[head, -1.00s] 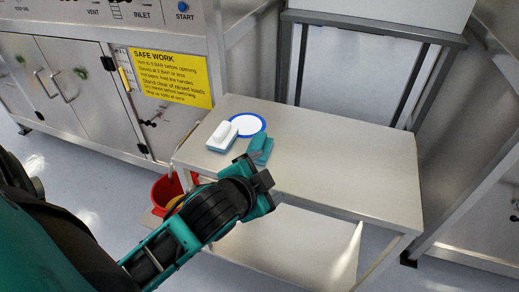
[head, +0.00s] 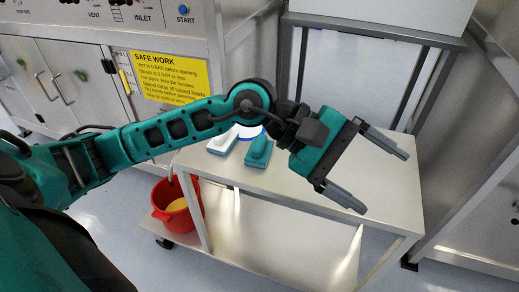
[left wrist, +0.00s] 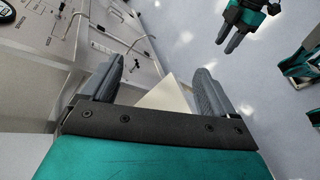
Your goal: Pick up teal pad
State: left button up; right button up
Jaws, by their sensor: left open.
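The teal pad (head: 258,152) lies on the metal cart top, its raised grip facing up, just below my left arm in the head view. My left gripper (head: 383,182) is open and empty above the right part of the cart, well to the right of the pad and pointing away from it. In the left wrist view its two fingers (left wrist: 158,72) stand wide apart with nothing between them, and the pad does not show. Another gripper (left wrist: 231,40), apparently my right one, shows at the top of that view; its jaw state is unclear.
A white pad with a blue base (head: 222,143) lies left of the teal pad. A blue-rimmed white disc (head: 250,132) is partly hidden by my arm. The cart top (head: 390,200) is otherwise bare. A red bucket (head: 167,217) stands at the cart's left end.

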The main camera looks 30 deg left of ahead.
pick_arm(q)
jog(key=w+a+f+m+y, duration=0.2)
jog(key=a+y, duration=0.2)
jog(key=a, duration=0.1)
jog(key=w+a+f+m+y, duration=0.2)
jog(key=a+f+y, duration=0.1)
jog(key=a, duration=0.2)
jog(key=m+t+y, duration=0.1)
jog(key=y, duration=0.6)
send_near(259, 142)
jog(key=shift+y, duration=0.3)
jog(key=x, duration=0.4)
jog(key=shift+w+d+f+b, duration=0.15)
jog(key=shift+d+b, duration=0.15)
jog(key=shift+t, duration=0.3)
jog(key=shift+s+x, duration=0.1)
jog(key=shift+x, duration=1.45)
jog(key=shift+s+x, duration=0.15)
jog(key=shift+x, duration=1.45)
jog(key=shift+f, duration=0.1)
jog(key=c, duration=1.1)
jog(key=shift+c, duration=0.2)
notch_tip(259, 142, up, 20)
jog(key=p, duration=0.1)
jog(key=shift+p, duration=0.3)
